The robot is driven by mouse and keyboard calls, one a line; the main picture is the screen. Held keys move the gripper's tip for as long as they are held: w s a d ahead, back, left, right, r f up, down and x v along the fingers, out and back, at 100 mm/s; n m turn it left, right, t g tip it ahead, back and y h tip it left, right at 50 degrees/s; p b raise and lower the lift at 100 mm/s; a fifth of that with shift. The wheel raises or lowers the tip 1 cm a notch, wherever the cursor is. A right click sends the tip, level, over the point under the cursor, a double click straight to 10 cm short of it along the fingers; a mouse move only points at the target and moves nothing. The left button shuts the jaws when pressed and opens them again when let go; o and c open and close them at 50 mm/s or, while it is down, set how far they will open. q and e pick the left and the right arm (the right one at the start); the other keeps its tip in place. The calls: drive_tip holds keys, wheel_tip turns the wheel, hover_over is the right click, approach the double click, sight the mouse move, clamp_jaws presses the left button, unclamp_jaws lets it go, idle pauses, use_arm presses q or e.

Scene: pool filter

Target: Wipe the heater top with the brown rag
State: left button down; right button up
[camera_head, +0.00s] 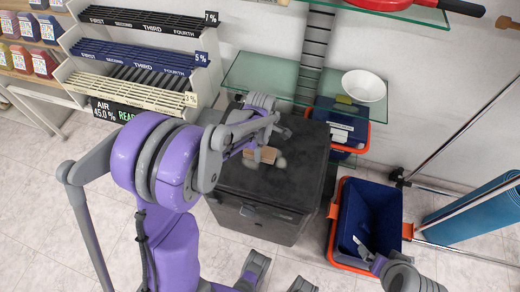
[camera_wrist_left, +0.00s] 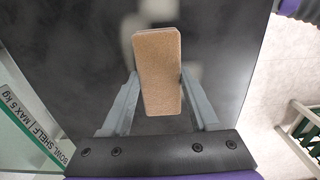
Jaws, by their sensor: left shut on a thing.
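The brown rag (camera_head: 262,155) looks like a small tan block and is over the dark heater top (camera_head: 300,188). My left gripper (camera_head: 252,148) is shut on it, partly hidden by my arm. In the left wrist view the rag (camera_wrist_left: 158,70) sits between the two fingers of the gripper (camera_wrist_left: 158,76), against the dark heater top (camera_wrist_left: 225,50). Pale smudges (camera_wrist_left: 128,32) show on the top beside and beyond the rag. I cannot tell whether the rag touches the surface. My right gripper (camera_head: 362,250) is at the blue bin, its jaw state unclear.
A blue bin with an orange rim (camera_head: 345,222) stands right of the heater. A glass shelf (camera_head: 262,72) with a white bowl (camera_head: 363,86) is behind it. A labelled slatted rack (camera_head: 140,60) is at the left. A rolled blue mat (camera_head: 475,212) is at the right.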

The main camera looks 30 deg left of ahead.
use_arm(q)
drive_tip(key=shift+s+d+f, duration=0.1)
drive_tip(key=shift+s+d, duration=0.05)
drive_tip(key=shift+s, duration=0.35)
drive_tip(key=shift+s+d+f, duration=0.1)
drive_tip(key=shift+s, duration=0.35)
drive_tip(key=shift+w+a+r, duration=0.1)
drive_tip(key=shift+w+a, duration=0.05)
drive_tip(key=shift+w, duration=0.45)
drive_tip(key=shift+w+a+r, duration=0.1)
drive_tip(key=shift+w+a, duration=0.05)
drive_tip(key=shift+w, duration=0.45)
drive_tip(key=shift+r, duration=0.1)
drive_tip(key=shift+r+p, duration=0.5)
drive_tip(key=shift+r, duration=0.3)
